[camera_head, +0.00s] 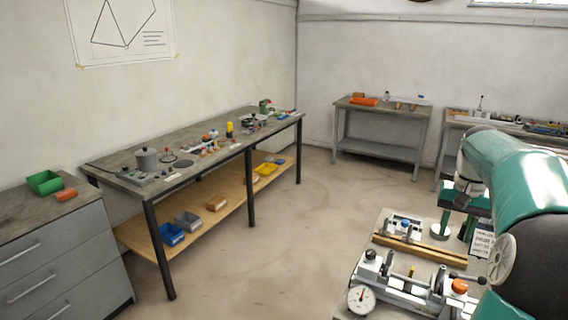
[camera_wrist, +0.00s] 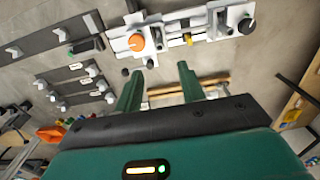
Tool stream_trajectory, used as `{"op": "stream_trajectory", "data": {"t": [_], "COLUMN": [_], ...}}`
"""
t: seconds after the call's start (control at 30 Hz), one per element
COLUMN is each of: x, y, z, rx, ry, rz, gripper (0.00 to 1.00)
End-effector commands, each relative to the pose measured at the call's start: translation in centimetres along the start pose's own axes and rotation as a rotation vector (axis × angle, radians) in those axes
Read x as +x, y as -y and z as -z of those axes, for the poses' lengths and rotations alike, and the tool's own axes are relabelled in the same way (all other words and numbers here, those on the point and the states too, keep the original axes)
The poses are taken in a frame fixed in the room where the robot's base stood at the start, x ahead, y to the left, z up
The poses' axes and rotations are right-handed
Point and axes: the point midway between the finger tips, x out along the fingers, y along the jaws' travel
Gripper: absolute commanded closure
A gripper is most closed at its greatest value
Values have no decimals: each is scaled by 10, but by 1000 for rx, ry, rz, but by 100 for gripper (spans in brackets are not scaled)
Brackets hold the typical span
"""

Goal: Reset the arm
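My arm fills the right side of the head view, in teal, white and black.
A long workbench (camera_head: 120,158) with tools and a lower shelf stands along the left wall. A grey drawer cabinet (camera_head: 60,262) stands at the left. A small bench (camera_head: 385,112) stands at the back. The floor (camera_head: 290,225) between them is clear.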

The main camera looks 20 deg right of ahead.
Motion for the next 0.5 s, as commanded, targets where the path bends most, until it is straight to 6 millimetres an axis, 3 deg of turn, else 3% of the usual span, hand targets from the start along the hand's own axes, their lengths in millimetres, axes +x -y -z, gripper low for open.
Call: {"op": "stream_trajectory", "data": {"t": [0.17,0.27,0.5], "x": [-3,-8,-19], "y": [15,46,132], "z": [-6,-22,-94], "rx": [-26,-82,-268], "ry": [-12,-35,-137], "rz": [-10,-28,-67], "gripper": [61,61,61]}}
